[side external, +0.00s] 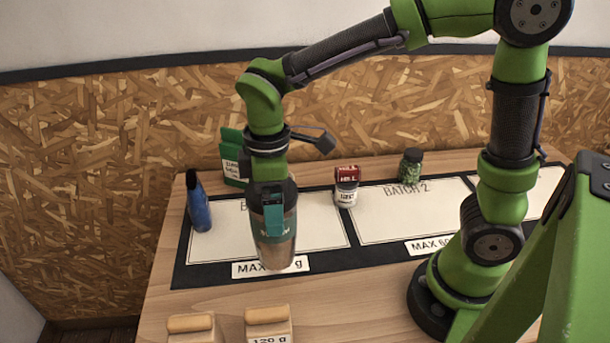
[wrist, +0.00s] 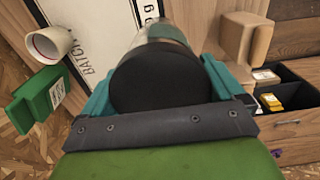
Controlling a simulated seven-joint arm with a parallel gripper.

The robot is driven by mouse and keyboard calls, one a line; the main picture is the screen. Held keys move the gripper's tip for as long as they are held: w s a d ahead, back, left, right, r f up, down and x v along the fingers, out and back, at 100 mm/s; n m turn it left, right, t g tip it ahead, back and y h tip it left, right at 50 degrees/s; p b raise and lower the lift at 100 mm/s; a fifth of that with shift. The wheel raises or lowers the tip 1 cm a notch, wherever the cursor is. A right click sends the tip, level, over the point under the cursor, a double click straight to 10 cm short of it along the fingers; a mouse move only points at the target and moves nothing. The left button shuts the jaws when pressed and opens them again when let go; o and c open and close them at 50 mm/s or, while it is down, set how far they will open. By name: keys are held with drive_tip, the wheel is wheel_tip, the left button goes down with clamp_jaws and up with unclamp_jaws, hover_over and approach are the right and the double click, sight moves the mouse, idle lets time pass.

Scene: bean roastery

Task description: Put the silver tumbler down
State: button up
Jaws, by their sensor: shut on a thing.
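The silver tumbler (side external: 277,252) is upright in my gripper, with a dark upper part and a silver lower body. My gripper (side external: 273,212) is shut on its upper body, with teal fingers on its sides. In the wrist view, the round black lid (wrist: 148,82) fills the middle between the teal fingers of my gripper (wrist: 152,85), and most of the body is hidden under it. In the side view the tumbler's base overlaps the "MAX" label (side external: 246,268) at the front of the left batch panel. I cannot tell whether it touches the surface.
A blue bottle (side external: 199,205) and green bag (side external: 232,160) stand left and behind. A red-topped jar (side external: 346,186) stands between panels, and a green jar (side external: 411,165) farther right. The batch 2 panel (side external: 385,225) is mostly clear.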

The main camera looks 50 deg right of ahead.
drive_tip(key=w+a+f, duration=0.2)
drive_tip(key=w, duration=0.4)
drive_tip(key=w+a+f, duration=0.2)
drive_tip(key=w+a, duration=0.1)
drive_tip(key=w, duration=0.4)
drive_tip(key=shift+a+f, duration=0.2)
drive_tip(key=shift+f, duration=0.2)
drive_tip(key=shift+f, duration=0.2)
drive_tip(key=o, duration=1.2)
drive_tip(key=shift+r, duration=0.1)
